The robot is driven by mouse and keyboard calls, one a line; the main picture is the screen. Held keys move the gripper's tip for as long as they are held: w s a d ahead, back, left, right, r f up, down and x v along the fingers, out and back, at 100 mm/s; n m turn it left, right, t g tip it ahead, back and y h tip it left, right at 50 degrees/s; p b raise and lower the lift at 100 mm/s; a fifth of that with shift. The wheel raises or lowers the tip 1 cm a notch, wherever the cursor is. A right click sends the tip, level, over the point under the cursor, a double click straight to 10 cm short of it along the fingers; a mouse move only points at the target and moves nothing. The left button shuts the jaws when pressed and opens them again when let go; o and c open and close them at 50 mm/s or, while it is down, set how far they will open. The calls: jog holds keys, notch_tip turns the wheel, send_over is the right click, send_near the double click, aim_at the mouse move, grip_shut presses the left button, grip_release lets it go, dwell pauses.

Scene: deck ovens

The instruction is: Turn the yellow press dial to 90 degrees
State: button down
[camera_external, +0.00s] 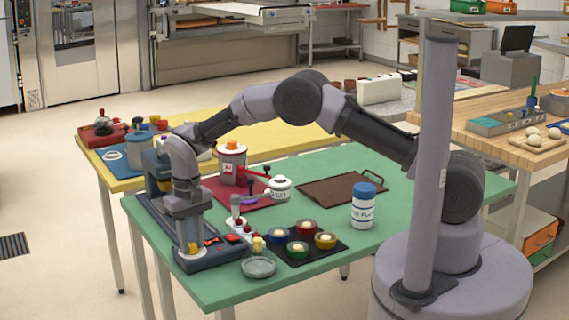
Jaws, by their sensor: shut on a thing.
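The dark blue-grey press (222,256) stands at the left front corner of the green table. My gripper (192,246) points straight down onto the front part of its base. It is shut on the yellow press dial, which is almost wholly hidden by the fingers. I cannot read the dial's angle from this view.
A glass dish (258,267), a black mat with several coloured cups (298,249) and a white-and-blue flour jar (364,205) stand to the right. The table's right part is clear.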

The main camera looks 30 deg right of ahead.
aim_at(192, 244)
jog(key=m, duration=0.5)
jog(key=shift+m+b, duration=0.3)
jog(key=shift+b, duration=0.1)
jog(key=m, duration=0.4)
jog(key=shift+m+b, duration=0.4)
jog(key=shift+m, duration=0.3)
jog(key=c, duration=1.1)
grip_release()
jog(key=shift+o, duration=0.2)
notch_tip(192, 244, up, 18)
jog(key=p, duration=0.5)
jog(key=shift+f+p, duration=0.25)
jog(key=shift+p, duration=0.05)
